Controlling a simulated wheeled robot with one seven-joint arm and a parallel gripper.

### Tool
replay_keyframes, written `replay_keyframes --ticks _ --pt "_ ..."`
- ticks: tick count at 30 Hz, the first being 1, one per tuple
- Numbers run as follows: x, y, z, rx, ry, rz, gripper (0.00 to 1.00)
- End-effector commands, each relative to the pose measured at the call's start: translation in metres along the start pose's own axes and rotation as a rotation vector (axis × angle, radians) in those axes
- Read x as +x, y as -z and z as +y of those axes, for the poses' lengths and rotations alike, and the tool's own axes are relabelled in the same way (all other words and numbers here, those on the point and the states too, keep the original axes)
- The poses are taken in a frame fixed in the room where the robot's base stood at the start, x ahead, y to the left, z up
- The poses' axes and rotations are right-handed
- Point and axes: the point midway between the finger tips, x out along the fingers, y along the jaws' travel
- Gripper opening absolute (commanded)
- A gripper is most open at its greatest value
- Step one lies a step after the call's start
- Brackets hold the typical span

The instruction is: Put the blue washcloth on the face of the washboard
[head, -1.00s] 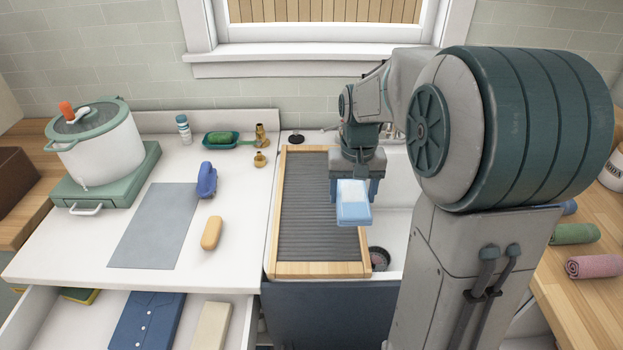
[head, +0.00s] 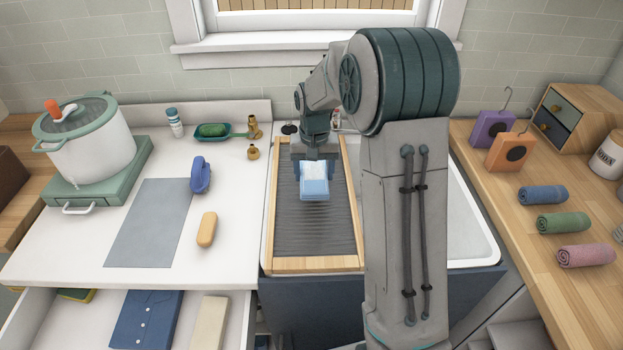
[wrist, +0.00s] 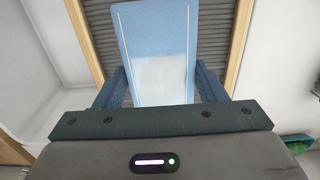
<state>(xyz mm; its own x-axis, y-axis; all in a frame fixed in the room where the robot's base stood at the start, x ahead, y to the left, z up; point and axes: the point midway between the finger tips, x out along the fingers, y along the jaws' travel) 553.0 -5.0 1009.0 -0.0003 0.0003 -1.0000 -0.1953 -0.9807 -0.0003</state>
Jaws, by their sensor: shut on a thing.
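The blue washcloth (head: 314,190) is a light blue folded cloth with a paler patch. My gripper (head: 314,178) is shut on it, one finger at each side. The washboard (head: 314,265) has a grey ribbed face in a wooden frame and lies by the left side of the sink. The cloth is over the upper middle of the ribbed face. I cannot tell whether it touches the ribs. In the wrist view the cloth (wrist: 155,35) extends from between the fingers (wrist: 158,88), with the ribs (wrist: 213,40) behind it.
The white sink basin (head: 468,215) is right of the washboard, partly hidden by my arm. A blue brush (head: 201,175) and a yellow soap bar (head: 206,229) lie on the left counter. Rolled towels (head: 563,223) lie on the right counter. An open drawer (head: 235,325) is at the front left.

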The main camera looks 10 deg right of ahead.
Motion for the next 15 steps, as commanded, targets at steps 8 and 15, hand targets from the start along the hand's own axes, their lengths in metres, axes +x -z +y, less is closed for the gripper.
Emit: replay_keyframes --ticks 8,15 --pt "0.019 0.006 -0.005 -0.001 -0.001 -0.003 0.42" --pt "0.045 0.007 -0.005 -0.001 -0.001 0.0 0.42"
